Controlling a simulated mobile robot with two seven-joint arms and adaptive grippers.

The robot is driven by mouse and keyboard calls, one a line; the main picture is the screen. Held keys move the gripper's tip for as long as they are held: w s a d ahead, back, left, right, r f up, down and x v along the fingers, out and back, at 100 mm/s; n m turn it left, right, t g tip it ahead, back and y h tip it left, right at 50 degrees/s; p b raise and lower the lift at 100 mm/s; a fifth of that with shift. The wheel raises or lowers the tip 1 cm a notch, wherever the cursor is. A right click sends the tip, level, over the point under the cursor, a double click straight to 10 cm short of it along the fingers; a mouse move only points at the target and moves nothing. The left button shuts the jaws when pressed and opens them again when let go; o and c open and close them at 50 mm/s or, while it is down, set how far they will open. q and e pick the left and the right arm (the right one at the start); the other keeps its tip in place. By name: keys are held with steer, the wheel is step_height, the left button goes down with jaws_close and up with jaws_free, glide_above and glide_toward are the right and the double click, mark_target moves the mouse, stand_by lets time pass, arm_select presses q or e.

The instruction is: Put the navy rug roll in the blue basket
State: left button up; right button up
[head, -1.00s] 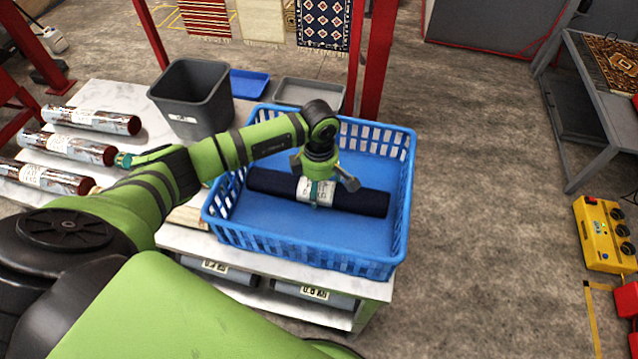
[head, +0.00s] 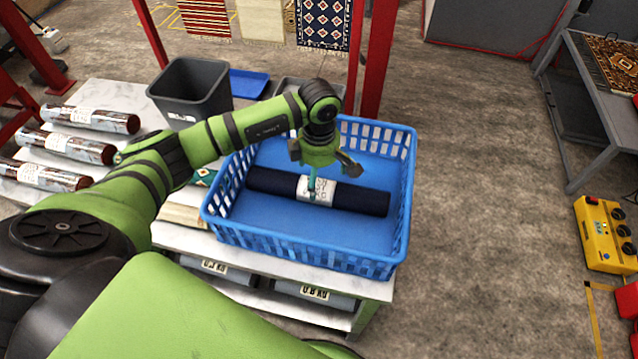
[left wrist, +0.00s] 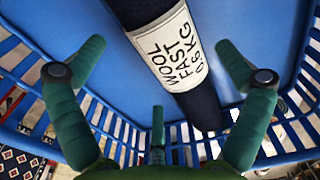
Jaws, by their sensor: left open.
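The navy rug roll (head: 357,198) lies inside the blue basket (head: 252,238), on its floor, with a white label band around its middle. My left gripper (head: 314,190) is above the roll's middle, over the basket, and is open. In the left wrist view the roll (left wrist: 203,103) and its label show beyond the spread green fingers of my left gripper (left wrist: 158,95), apart from them. The basket floor (left wrist: 262,30) and slotted walls surround the roll there. My right gripper is not in view.
The basket stands on a white bench (head: 372,291). A grey bin (head: 190,95), a blue tray (head: 249,84) and a grey tray (head: 290,88) are behind it. Several wrapped rolls (head: 90,119) lie at left. A red post (head: 378,60) rises behind the basket.

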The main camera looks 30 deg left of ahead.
mark_target(319, 181)
arm_select(q)
step_height(319, 181, up, 8)
steer(key=b, duration=0.1)
stand_by(0.4)
